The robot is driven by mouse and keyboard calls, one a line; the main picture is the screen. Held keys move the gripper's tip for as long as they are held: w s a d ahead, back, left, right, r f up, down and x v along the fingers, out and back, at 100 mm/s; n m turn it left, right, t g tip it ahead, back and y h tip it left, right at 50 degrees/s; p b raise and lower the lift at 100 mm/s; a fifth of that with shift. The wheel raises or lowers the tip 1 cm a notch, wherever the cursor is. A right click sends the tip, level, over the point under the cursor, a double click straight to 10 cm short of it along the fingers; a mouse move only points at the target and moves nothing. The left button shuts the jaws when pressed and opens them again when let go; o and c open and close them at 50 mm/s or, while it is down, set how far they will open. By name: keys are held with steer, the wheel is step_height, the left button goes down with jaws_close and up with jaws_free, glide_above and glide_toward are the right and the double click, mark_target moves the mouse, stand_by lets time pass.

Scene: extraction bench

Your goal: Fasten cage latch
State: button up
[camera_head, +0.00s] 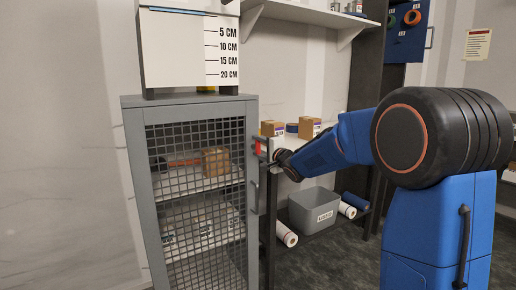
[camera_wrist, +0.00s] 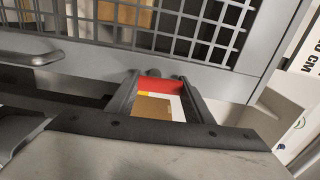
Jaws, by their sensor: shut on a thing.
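The grey cage (camera_head: 133,190) stands at the left of the head view, its mesh door (camera_head: 240,215) flush with the frame as far as I can see. A red piece (camera_head: 258,148), which looks like the cage latch, is at the door's right edge. In the wrist view the red piece (camera_wrist: 160,86) spans the gap between my fingers. My gripper (camera_wrist: 157,78) is shut on it, with the fingertips close to the door frame. In the head view my gripper is small and mostly hidden by my arm.
The door's bar handle (camera_head: 254,195) also shows in the wrist view (camera_wrist: 42,54). A cardboard box (camera_head: 215,160) is inside the cage. A shelf at right holds boxes (camera_head: 310,128), with a grey bin (camera_head: 314,210) and rolls (camera_head: 286,233) below.

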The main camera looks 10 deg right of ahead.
steer(key=shift+m, duration=0.3)
stand_by(0.4)
steer(key=o, duration=1)
steer(key=shift+d, duration=0.1)
steer(key=shift+o, duration=0.2)
steer(key=v, duration=1.7)
steer(key=shift+s, duration=0.15)
steer(key=shift+s, duration=0.1)
